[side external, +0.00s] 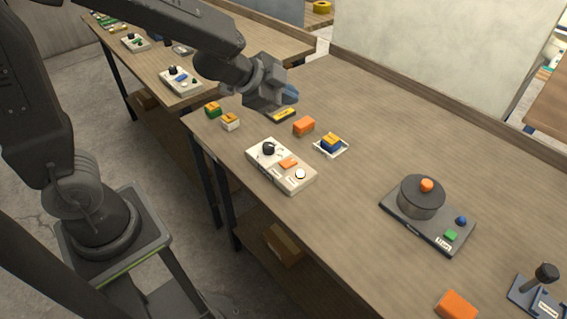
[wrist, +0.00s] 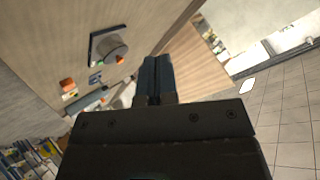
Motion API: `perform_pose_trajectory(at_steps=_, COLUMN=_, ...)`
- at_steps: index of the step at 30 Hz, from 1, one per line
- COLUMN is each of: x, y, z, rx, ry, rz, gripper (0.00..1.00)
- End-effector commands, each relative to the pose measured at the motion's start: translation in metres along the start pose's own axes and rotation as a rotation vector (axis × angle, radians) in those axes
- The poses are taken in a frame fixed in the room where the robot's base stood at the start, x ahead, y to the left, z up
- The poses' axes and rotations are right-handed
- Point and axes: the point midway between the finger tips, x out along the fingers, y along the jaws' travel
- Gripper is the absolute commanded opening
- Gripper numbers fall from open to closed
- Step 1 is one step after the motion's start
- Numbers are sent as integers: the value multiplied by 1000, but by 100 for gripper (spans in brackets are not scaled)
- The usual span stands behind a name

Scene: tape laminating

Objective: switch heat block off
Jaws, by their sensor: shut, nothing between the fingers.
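The device that looks like the heat block is a dark grey base (side external: 405,222) with a round dark pot (side external: 420,199) topped by an orange knob (side external: 427,185). A green button (side external: 450,235) and a blue knob (side external: 461,221) sit on its right part, beside a white label too small to read surely. My gripper (side external: 291,95) is above the far left of the table, well apart from this device. In the wrist view, my gripper (wrist: 156,75) is shut and empty. A dark plate with a round part (wrist: 106,48), perhaps the same device, shows at upper left there.
A white control box (side external: 265,172) with a black knob stands near the table's front edge. Coloured blocks (side external: 304,126) and a small white tray (side external: 343,152) lie by it. An orange block (side external: 457,306) and a lever device (side external: 541,285) are at lower right. The table's middle is clear.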

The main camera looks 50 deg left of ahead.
Motion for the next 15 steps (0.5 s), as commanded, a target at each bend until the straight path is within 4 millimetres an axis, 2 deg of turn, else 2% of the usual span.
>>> perform_pose_trajectory(at_steps=1, x=9, y=8, z=3, rx=31, ry=-13, rz=58, gripper=0)
perform_pose_trajectory(at_steps=6, x=26, y=25, z=12, rx=109, ry=-64, rz=203, gripper=0)
perform_pose_trajectory(at_steps=15, x=33, y=34, z=21, rx=154, ry=-109, rz=284, gripper=0)
